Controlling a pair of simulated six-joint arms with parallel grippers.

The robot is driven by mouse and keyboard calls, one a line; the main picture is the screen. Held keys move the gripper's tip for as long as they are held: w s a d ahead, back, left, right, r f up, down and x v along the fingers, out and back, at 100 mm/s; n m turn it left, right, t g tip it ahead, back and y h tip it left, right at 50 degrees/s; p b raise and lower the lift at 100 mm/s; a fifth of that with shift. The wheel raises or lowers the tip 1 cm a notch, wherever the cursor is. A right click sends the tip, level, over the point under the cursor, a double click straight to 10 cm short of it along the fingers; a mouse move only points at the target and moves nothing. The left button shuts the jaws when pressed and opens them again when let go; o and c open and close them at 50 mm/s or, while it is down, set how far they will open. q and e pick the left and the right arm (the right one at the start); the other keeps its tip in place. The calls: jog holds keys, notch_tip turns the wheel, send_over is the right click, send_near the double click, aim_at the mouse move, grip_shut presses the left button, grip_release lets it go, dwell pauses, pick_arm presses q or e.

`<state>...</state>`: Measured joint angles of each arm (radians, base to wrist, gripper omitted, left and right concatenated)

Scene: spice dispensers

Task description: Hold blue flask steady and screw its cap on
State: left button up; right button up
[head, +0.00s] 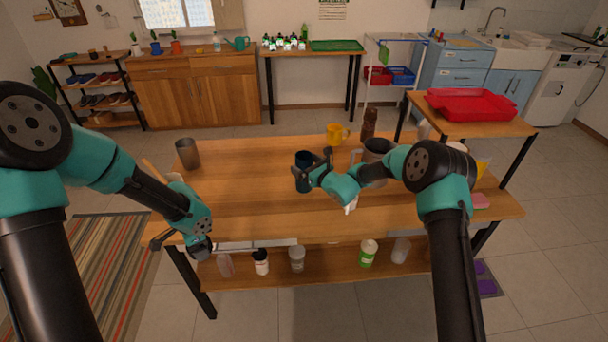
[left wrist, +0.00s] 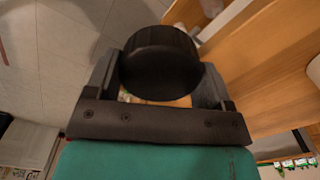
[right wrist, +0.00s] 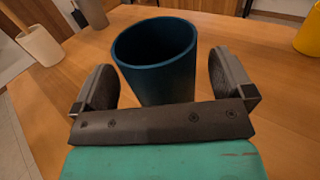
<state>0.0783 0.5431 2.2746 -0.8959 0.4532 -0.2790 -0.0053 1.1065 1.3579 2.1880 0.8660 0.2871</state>
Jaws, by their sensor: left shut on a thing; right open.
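The blue flask (head: 304,160) stands upright and uncapped on the wooden table. In the right wrist view, the blue flask (right wrist: 155,65) shows its open round mouth between the fingers of my right gripper (right wrist: 165,88). That gripper (head: 313,176) is open, with a finger on each side of the flask and visible gaps between. My left gripper (head: 200,249) is low at the table's front left edge, away from the flask. In the left wrist view, my left gripper (left wrist: 160,82) is shut on a round black cap (left wrist: 159,62).
A grey metal cup (head: 187,154) stands at the table's back left. A yellow mug (head: 336,134), a brown bottle (head: 369,122) and a dark grey pot (head: 378,147) stand behind and right of the flask.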

aim_at(309, 160)
jog(key=shift+w+a, duration=0.5)
jog(key=shift+w, duration=0.05)
jog(key=shift+c, duration=0.2)
jog(key=c, duration=1.4)
jog(key=shift+r, duration=1.55)
jog(key=shift+s+r, duration=0.3)
jog(key=shift+s, duration=0.15)
jog(key=s+r, duration=0.1)
jog(key=s, duration=1.4)
jog(key=shift+r, duration=0.2)
